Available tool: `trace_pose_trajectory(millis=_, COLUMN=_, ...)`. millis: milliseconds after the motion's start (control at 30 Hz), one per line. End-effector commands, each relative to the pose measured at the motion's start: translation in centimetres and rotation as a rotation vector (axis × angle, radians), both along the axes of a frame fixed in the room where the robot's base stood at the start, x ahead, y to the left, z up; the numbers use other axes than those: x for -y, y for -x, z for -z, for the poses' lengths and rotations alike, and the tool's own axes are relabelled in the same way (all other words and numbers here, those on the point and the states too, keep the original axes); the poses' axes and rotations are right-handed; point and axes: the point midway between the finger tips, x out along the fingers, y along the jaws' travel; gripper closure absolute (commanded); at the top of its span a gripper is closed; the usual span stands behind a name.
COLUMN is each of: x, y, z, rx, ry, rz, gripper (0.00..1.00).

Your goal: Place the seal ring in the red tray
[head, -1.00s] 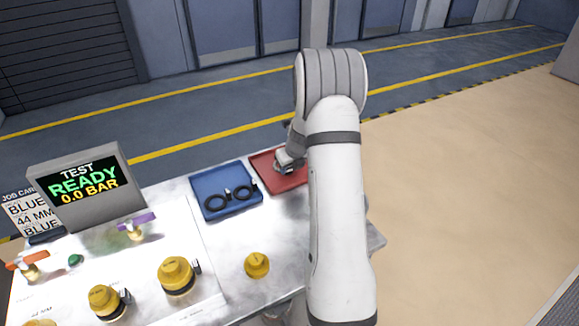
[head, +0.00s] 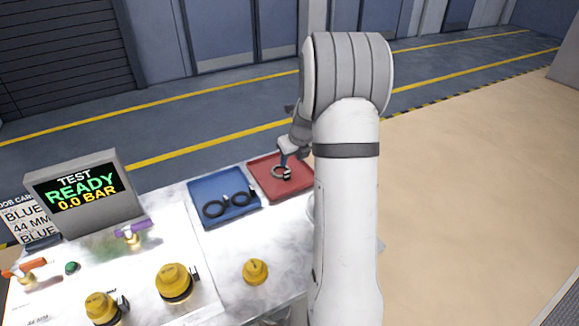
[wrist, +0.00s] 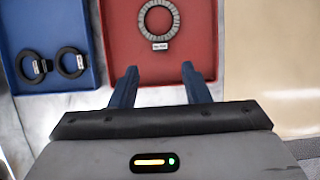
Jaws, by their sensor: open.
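A grey seal ring with a small white tag (wrist: 159,20) lies flat in the red tray (wrist: 120,50), near the middle of it in the wrist view. In the head view the ring (head: 277,172) shows in the red tray (head: 303,184), just below my gripper (head: 283,155). In the wrist view my gripper (wrist: 160,78) is open and empty. Its two blue fingers are apart over the tray's near edge, and the ring lies beyond the fingertips, not between them.
A blue tray (head: 198,190) left of the red one holds two black rings. Yellow caps (head: 256,271), valves and a test display (head: 75,187) reading READY 0.0 BAR stand on the bench to the left. The bench ends just right of the red tray.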

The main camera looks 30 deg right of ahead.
Motion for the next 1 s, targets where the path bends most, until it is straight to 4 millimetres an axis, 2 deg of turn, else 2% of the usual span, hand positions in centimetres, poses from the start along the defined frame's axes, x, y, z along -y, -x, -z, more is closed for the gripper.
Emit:
trace_pose_trajectory(millis=100, x=0.1, y=0.6, z=-1.7, rx=0.002, ry=0.001, rz=0.0, gripper=0.57)
trace_pose_trajectory(millis=233, x=-0.1, y=1.1, z=-2.6, rx=0.001, ry=0.004, rz=-0.009, gripper=0.57)
trace_pose_trajectory(millis=367, x=-1.7, y=2.1, z=-4.1, rx=-0.001, ry=0.052, rz=-0.143, gripper=0.57)
trace_pose_trajectory(millis=467, x=-4.5, y=3.8, z=-6.0, rx=-0.005, ry=0.138, rz=-0.382, gripper=0.57)
trace_pose_trajectory(millis=700, x=-12.0, y=10.8, z=-10.2, rx=-0.012, ry=0.411, rz=-1.15, gripper=0.57)
trace_pose_trajectory(millis=867, x=-15.8, y=16.2, z=-11.8, rx=-0.009, ry=0.591, rz=-1.666, gripper=0.57)
trace_pose_trajectory(millis=1000, x=-18.4, y=21.3, z=-12.4, rx=-0.005, ry=0.742, rz=-2.116, gripper=0.57)
